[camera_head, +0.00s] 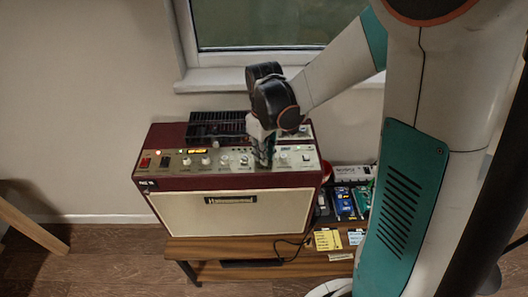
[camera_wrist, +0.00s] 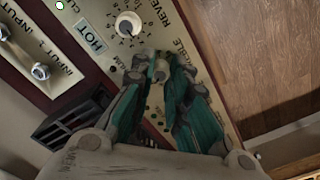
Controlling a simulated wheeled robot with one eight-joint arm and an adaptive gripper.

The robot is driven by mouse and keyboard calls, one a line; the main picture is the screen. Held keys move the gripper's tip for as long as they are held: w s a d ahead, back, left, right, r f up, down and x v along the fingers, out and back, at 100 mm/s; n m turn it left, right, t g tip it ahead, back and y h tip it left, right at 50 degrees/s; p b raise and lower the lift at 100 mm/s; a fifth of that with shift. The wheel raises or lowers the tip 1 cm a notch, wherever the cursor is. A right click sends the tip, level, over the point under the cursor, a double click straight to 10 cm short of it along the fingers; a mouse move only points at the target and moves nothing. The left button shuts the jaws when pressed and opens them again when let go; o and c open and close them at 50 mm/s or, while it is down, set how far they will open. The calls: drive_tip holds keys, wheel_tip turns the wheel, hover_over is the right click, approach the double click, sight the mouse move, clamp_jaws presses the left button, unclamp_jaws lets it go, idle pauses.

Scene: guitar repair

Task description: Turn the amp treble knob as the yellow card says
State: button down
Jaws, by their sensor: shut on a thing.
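The amp (camera_head: 232,199) is a dark red box with a cream front, standing on a low wooden stand. Its metal control panel (camera_head: 215,165) holds a row of knobs and lit lamps. My gripper (camera_head: 264,160) points down onto the right half of this panel. In the wrist view my gripper (camera_wrist: 160,72) has its fingers closed around a small pale knob (camera_wrist: 160,68), mostly hidden between them. Lettering beside it is partly covered, so I cannot read its full label. The yellow card (camera_head: 328,240) lies at the stand's front right; its writing is too small to read.
Another white knob (camera_wrist: 129,24) sits just beyond my fingers, close to the held one. Pedals (camera_head: 343,203) and a blue card (camera_head: 356,237) are right of the amp. A black vented box (camera_head: 218,125) stands at the amp's back. A window is behind.

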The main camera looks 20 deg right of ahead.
drive_tip(key=c, duration=1.5)
unclamp_jaws()
drive_tip(key=shift+r, duration=0.1)
wheel_tip(320, 180, up, 12)
drive_tip(key=shift+f, duration=0.1)
drive_tip(key=shift+s, duration=0.1)
drive_tip(key=s+m+t+b, duration=0.1)
drive_tip(key=s+t, duration=0.1)
drive_tip(key=s, duration=0.3)
drive_tip(key=s+m+t+b, duration=0.1)
drive_tip(key=s+m+t, duration=0.1)
drive_tip(key=s, duration=0.3)
drive_tip(key=s+m+t+b, duration=0.1)
drive_tip(key=s+m+t, duration=0.1)
drive_tip(key=s, duration=0.3)
drive_tip(key=shift+f+t+b, duration=0.35)
drive_tip(key=shift+t, duration=0.25)
